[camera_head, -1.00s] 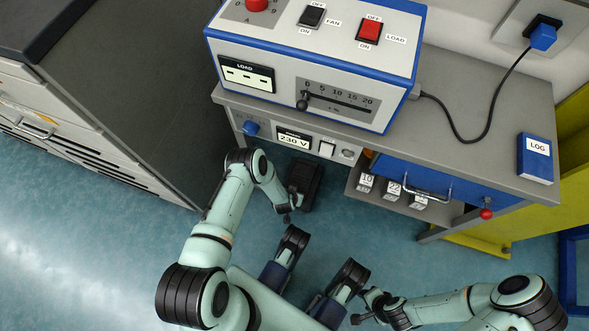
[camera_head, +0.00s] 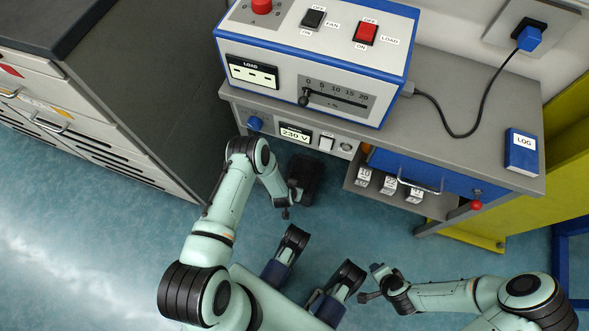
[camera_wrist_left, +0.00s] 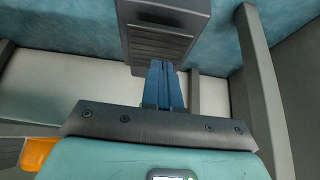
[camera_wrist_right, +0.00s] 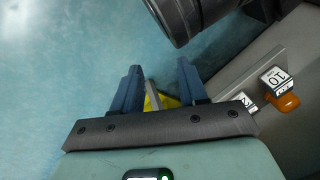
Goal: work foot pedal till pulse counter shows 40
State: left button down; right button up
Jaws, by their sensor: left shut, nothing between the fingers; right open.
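The dark foot pedal (camera_head: 306,178) stands on the floor at the left front of the bench. In the left wrist view its ribbed grey top (camera_wrist_left: 160,42) lies just beyond my left fingertips. My left gripper (camera_head: 285,212) is shut and empty, pointing down in front of the pedal. In the left wrist view its blue fingers (camera_wrist_left: 162,66) overlap the pedal's near edge; I cannot tell whether they touch. No display labelled as a pulse counter is readable. My right gripper (camera_head: 366,283) is open and empty, well right of the pedal; its fingers (camera_wrist_right: 158,68) show apart.
The bench (camera_head: 470,150) carries a console (camera_head: 310,60) with a LOAD display showing dashes, switches and a slider. A 230 V display (camera_head: 295,134) is on the bench front. Labelled weights (camera_head: 389,184) sit on a shelf below. A drawer cabinet (camera_head: 60,110) stands left. Floor in front is open.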

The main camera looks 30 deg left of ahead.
pick_arm(q)
jog(key=p+v, duration=0.1)
jog(key=v, duration=0.5)
jog(key=shift+w+a+r+p, duration=0.15)
jog(key=shift+w+r+p, duration=0.05)
jog(key=shift+p, duration=0.2)
pick_arm(e)
jog(key=shift+g+y, duration=0.3)
jog(key=shift+g, duration=0.2)
jog(key=shift+s+a+r, duration=0.55)
jog(key=shift+s+r, duration=0.15)
jog(key=shift+s, duration=0.05)
jog(key=shift+s+a+r, duration=0.5)
jog(key=shift+s+r, duration=0.2)
jog(key=shift+s, duration=0.05)
